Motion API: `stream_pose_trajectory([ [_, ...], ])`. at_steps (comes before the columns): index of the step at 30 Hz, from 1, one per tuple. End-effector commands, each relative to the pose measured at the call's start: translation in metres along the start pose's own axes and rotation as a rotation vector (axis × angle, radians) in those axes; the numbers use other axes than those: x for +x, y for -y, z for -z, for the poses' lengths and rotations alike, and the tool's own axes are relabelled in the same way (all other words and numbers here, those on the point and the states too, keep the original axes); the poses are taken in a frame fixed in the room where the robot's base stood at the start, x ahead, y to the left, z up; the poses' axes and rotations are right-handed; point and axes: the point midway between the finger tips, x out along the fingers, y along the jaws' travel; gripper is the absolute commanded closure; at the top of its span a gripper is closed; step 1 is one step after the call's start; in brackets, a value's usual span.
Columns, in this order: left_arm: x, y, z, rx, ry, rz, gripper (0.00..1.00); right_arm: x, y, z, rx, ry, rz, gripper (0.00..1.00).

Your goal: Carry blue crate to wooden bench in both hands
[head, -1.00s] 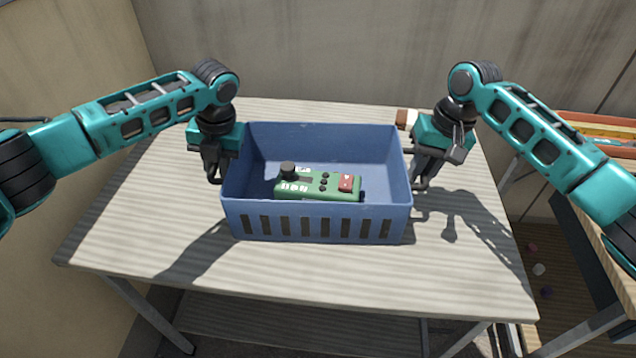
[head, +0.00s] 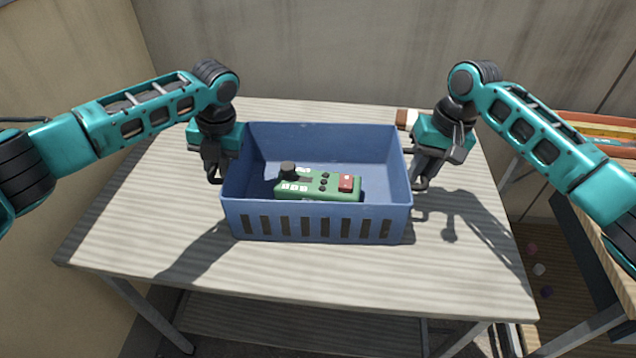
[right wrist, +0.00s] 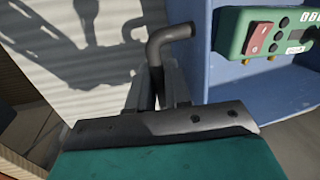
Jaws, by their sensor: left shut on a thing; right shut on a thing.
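The blue crate (head: 318,222) is upright over the middle of a pale, striped tabletop (head: 300,275). I cannot tell for sure whether its base touches the top. A green control box (head: 318,187) with a red patch and black knob lies inside it. My left gripper (head: 214,172) is shut at the crate's left side, seemingly on a handle there. My right gripper (head: 421,180) is shut on the dark bent handle at the right side; the handle (right wrist: 168,38) shows in the right wrist view. A wood-topped surface, perhaps the wooden bench (head: 610,186), is cut off at the right edge.
A small brown and white object (head: 404,118) lies at the table's back, behind my right gripper. Orange and yellow items (head: 600,128) sit at the far right. Walls stand behind and at left. The tabletop in front of the crate is clear.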

Motion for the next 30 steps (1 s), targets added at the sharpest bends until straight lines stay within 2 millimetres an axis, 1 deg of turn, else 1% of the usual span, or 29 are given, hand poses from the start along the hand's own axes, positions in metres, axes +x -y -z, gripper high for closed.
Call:
stream_pose_trajectory([
  [8, -0.004, -0.002, -0.001, -0.003, 0.004, -0.001, 1.00, -0.004, 0.000, 0.001, 0.001, -0.005, 0.001, 1.00],
  [13, -0.010, -0.003, -0.001, -0.003, 0.003, -0.001, 1.00, -0.010, 0.001, 0.001, 0.001, -0.005, 0.000, 1.00],
  [24, -0.039, -0.009, -0.001, -0.003, 0.003, -0.002, 1.00, -0.039, 0.007, 0.001, 0.001, -0.004, 0.000, 1.00],
  [30, -0.050, -0.011, -0.001, -0.003, 0.002, -0.002, 1.00, -0.050, 0.009, 0.001, 0.002, -0.004, -0.001, 1.00],
])
